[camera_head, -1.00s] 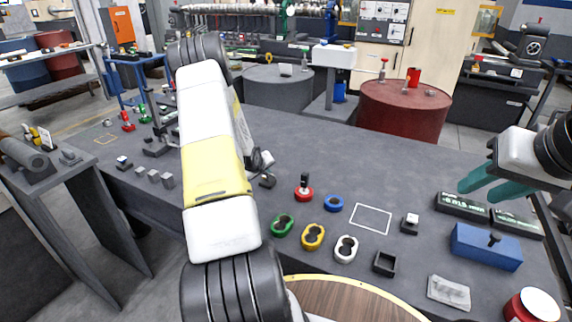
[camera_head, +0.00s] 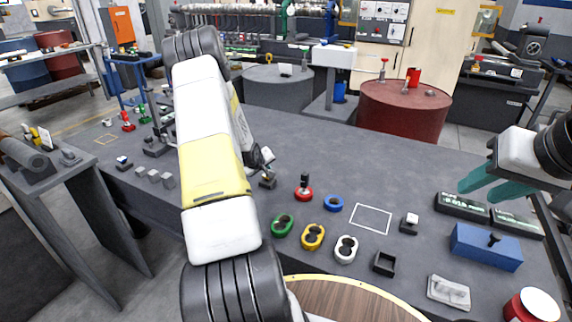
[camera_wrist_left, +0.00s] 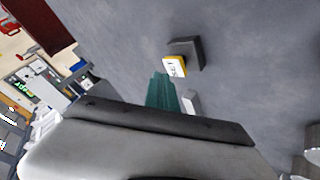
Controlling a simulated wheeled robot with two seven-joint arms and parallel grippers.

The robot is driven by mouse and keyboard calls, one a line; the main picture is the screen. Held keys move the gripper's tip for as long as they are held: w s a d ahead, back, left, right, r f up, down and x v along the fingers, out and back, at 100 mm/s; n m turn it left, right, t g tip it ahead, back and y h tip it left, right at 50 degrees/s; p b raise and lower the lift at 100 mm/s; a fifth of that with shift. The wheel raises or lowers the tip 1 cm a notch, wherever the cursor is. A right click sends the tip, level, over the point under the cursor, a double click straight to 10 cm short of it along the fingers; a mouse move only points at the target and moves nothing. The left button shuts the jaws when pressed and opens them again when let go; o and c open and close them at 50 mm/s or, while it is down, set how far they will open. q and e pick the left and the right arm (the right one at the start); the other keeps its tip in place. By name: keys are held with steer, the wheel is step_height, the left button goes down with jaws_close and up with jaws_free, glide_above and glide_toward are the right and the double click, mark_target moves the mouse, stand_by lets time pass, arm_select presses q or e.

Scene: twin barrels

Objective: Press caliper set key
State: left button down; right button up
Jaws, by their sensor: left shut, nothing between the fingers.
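In the left wrist view a small dark block (camera_wrist_left: 187,51) carries a white key face with a yellow rim (camera_wrist_left: 174,66); its lettering is too small to read. My left gripper (camera_wrist_left: 162,80) shows there as teal fingers, shut and empty, with the tips just beside the key; I cannot tell whether they touch it. In the head view my left arm mostly hides this gripper, and a small dark block (camera_head: 267,181) shows beside the arm. My right gripper (camera_head: 484,184) is at the right, its teal fingers apart and empty above the table.
Two dark display boxes (camera_head: 463,207) with green readouts and a blue block (camera_head: 486,247) are at the right. Green, yellow and white ringed pieces, a blue ring (camera_head: 333,203) and a red-based stamp-like piece (camera_head: 304,190) stand mid-table. A white-topped dark block (camera_head: 409,224) is near an outlined square.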

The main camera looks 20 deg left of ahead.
arm_select(q)
steer(key=shift+r, duration=0.15)
steer(key=shift+r, duration=2.4)
steer(key=s+d+r+m+g, duration=0.1)
steer(key=s+d+r+m, duration=0.2)
steer(key=s+d+r, duration=0.5)
steer(key=s+d+r+m, duration=0.15)
steer(key=d+r, duration=0.45)
steer(key=r, duration=0.7)
steer(key=s+d+r+m+h, duration=0.1)
steer(key=s+d, duration=0.3)
steer(key=s, duration=0.4)
steer(key=s+d+r+m+g+h, duration=0.1)
steer(key=s+d+r+m, duration=0.2)
steer(key=s, duration=0.5)
steer(key=s+d+r+m+g+h, duration=0.1)
steer(key=s+d+r+m, duration=0.1)
steer(key=s+d, duration=0.4)
steer(key=s+r, duration=0.1)
steer(key=s, duration=0.2)
steer(key=shift+d+r, duration=0.25)
steer(key=shift+r, duration=0.1)
steer(key=shift+a+m, duration=0.1)
steer(key=shift+m, duration=0.15)
